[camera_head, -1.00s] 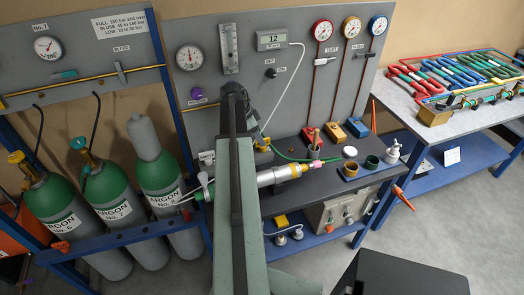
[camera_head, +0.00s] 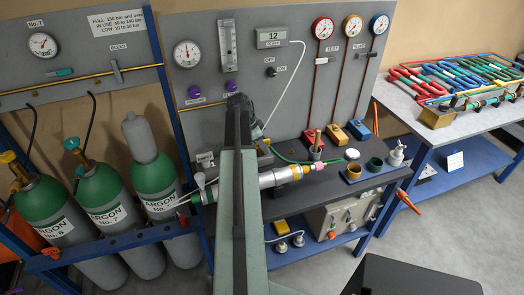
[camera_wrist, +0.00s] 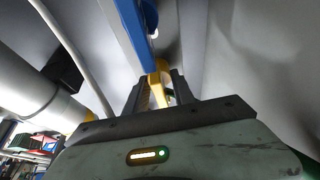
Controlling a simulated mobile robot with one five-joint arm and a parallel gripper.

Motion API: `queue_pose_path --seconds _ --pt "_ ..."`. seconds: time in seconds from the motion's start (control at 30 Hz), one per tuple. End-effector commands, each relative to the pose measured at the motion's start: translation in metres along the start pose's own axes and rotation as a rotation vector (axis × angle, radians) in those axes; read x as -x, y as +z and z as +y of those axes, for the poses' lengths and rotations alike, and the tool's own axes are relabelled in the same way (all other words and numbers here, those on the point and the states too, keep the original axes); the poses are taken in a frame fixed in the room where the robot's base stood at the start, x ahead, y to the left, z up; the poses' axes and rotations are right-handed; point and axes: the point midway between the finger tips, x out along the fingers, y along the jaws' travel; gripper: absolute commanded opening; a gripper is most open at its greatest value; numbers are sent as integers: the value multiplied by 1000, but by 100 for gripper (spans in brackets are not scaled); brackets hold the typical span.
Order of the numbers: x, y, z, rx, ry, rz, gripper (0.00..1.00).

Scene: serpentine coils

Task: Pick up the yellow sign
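No plainly readable yellow sign shows in the head view. A small yellow thing (camera_wrist: 161,72) shows in the wrist view, at the lower end of a blue bar and between my fingers; I cannot tell whether it is the sign. My gripper (camera_wrist: 160,88) has its two dark fingers apart on either side of that yellow thing. I cannot tell whether they touch it. In the head view my arm hides the fingertips, which lie near the panel and bench.
Green argon cylinders (camera_head: 100,190) stand at the left behind a blue rail. A dark bench (camera_head: 325,185) holds pots and coloured blocks. A yellow block (camera_head: 281,228) lies on its lower shelf. A table with coloured coils (camera_head: 455,75) is at the right. A grey gauge panel (camera_head: 290,90) rises behind.

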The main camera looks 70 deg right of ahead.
Motion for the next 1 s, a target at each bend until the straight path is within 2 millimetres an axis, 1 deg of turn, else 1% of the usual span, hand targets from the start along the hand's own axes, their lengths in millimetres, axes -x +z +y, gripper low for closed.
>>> queue_pose_path --seconds 0.23,0.37,0.47,0.83,0.9,1.0 --pt "1 0 1 0 2 -1 0" --pt "9 -3 1 1 2 -1 0" --pt "20 -8 1 1 2 -1 0" --pt "75 -30 0 1 1 0 0" --pt "72 -12 10 4 0 -1 0" --pt "78 6 22 4 0 -1 0"
